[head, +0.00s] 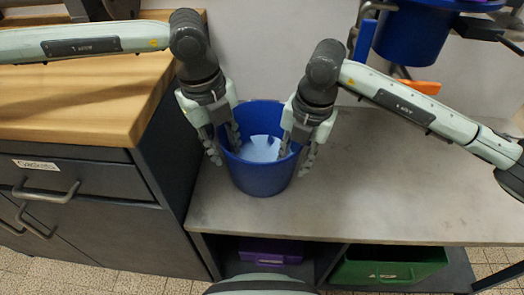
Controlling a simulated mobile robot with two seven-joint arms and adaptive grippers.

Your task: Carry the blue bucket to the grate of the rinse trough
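The blue bucket (262,178) stands upright on the grey worktop, close to the wooden counter. Something pale blue lies inside it; I cannot tell whether it is liquid. My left gripper (225,150) points down over the bucket's left rim, with one finger inside and one outside. My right gripper (293,163) straddles the right rim in the same way. The fingers of both grippers look spread, with gaps around the thin wall. I cannot make out the rinse trough or its grate.
A wooden counter (90,95) over dark drawers (75,185) stands at the left, higher than the grey worktop (390,190). A blue vessel (410,35) with an orange part (420,86) is at upper right. A purple box (270,250) and green crate (390,265) sit below.

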